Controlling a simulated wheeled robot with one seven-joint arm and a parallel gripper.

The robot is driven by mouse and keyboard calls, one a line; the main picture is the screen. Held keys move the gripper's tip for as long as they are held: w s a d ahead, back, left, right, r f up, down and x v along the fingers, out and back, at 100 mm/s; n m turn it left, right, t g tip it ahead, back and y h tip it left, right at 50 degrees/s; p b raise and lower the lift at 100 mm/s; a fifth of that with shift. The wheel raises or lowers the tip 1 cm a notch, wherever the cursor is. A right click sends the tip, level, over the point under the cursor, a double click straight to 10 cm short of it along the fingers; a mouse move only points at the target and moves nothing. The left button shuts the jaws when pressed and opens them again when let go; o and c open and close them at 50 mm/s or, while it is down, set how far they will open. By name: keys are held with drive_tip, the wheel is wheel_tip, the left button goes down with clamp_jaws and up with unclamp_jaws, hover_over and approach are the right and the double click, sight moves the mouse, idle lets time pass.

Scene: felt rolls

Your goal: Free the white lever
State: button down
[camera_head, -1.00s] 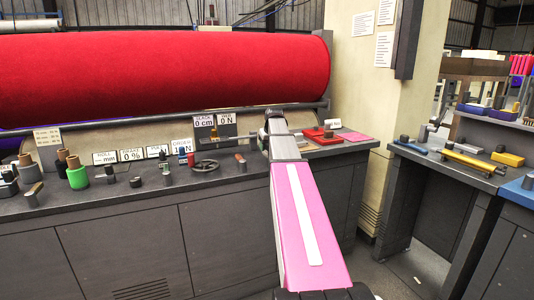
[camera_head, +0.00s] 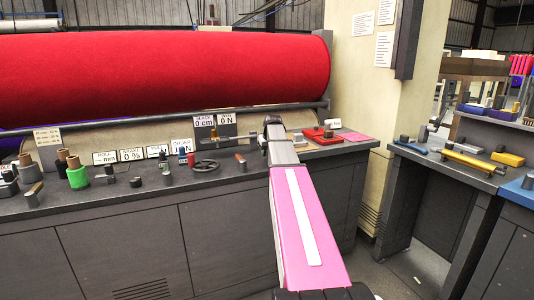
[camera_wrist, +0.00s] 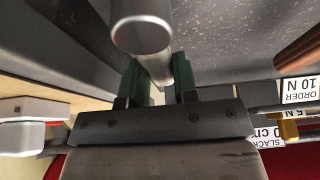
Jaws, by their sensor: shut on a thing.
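A pale grey-white bar with a rounded end (camera_wrist: 142,36), which looks like the white lever, runs between the fingers of my gripper (camera_wrist: 158,84) in the wrist view. The dark green fingers are closed on it from both sides. The bar's rounded end points toward the camera, and its far end is hidden behind the gripper. In the head view my pink arm reaches to the bench's back edge below the red roll, and my wrist hides the lever and the fingers.
The red felt roll (camera_head: 160,75) lies across the back. The bench (camera_head: 120,215) carries a handwheel (camera_head: 206,166), a green spool (camera_head: 77,175) and label cards to the left of my arm. A red block (camera_head: 318,135) lies to its right. An upside-down order card (camera_wrist: 299,90) shows in the wrist view.

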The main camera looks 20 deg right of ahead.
drive_tip(key=n, duration=0.1)
drive_tip(key=a+n+y, duration=0.1)
drive_tip(key=n, duration=0.1)
drive_tip(key=shift+s+a, duration=0.1)
drive_tip(key=shift+a, duration=0.15)
drive_tip(key=n, duration=0.1)
drive_tip(key=n+y, duration=0.1)
drive_tip(key=a+n, duration=0.1)
drive_tip(key=shift+s+g, duration=0.25)
drive_tip(key=shift+g, duration=0.15)
drive_tip(key=n, duration=0.1)
drive_tip(key=s+a+n+y, duration=0.1)
drive_tip(key=n, duration=0.1)
drive_tip(key=shift+a+g, duration=0.1)
drive_tip(key=shift+g, duration=0.3)
drive_tip(key=shift+s+a+n+g+y, duration=0.15)
drive_tip(key=shift+s+n+g+y, duration=0.1)
drive_tip(key=shift+n, duration=0.5)
drive_tip(key=shift+s+a+n+g+y, duration=0.15)
drive_tip(key=shift+s+n, duration=0.1)
drive_tip(key=shift+n, duration=0.5)
drive_tip(key=c, duration=0.9)
unclamp_jaws()
drive_tip(key=shift+r, duration=0.1)
